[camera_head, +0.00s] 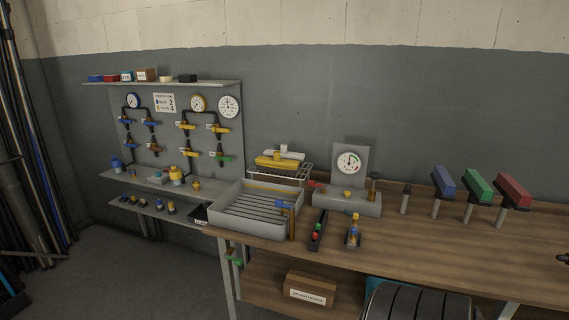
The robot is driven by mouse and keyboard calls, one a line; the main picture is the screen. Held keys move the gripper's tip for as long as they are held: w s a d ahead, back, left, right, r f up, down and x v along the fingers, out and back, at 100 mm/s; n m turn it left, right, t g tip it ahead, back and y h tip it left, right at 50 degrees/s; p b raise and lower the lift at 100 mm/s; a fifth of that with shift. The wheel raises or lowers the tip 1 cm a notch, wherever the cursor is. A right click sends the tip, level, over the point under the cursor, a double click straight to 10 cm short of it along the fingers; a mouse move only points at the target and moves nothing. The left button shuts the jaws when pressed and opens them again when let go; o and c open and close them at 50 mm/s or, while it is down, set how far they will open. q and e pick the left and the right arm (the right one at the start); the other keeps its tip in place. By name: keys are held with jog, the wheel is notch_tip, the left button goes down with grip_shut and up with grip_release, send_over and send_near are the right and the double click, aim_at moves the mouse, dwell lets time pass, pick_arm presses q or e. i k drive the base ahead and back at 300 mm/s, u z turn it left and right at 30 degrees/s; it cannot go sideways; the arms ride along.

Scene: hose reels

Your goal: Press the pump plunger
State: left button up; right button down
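A grey block (347,204) with an upright gauge plate stands at the back of the wooden bench. Its round white gauge (349,162) faces me; the reading is too small to tell. At the block's right end a thin upright rod with a dark top (374,188) looks like the pump plunger, and it stands raised above the block. A small brass knob (347,194) sits at the block's middle, and a red handle (316,185) is at its left end. Neither of my grippers can be made out in this view, and nothing touches the block.
A grey slatted tray (257,228) stands left of the block. Blue (443,181), green (478,187) and red (513,191) blocks stand on posts at right. A small dark thing (563,259) is cut off at the right edge.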

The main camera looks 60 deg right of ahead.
aim_at(373, 175)
jog(key=u, duration=0.6)
jog(key=k, duration=0.1)
jog(key=z, duration=2.55)
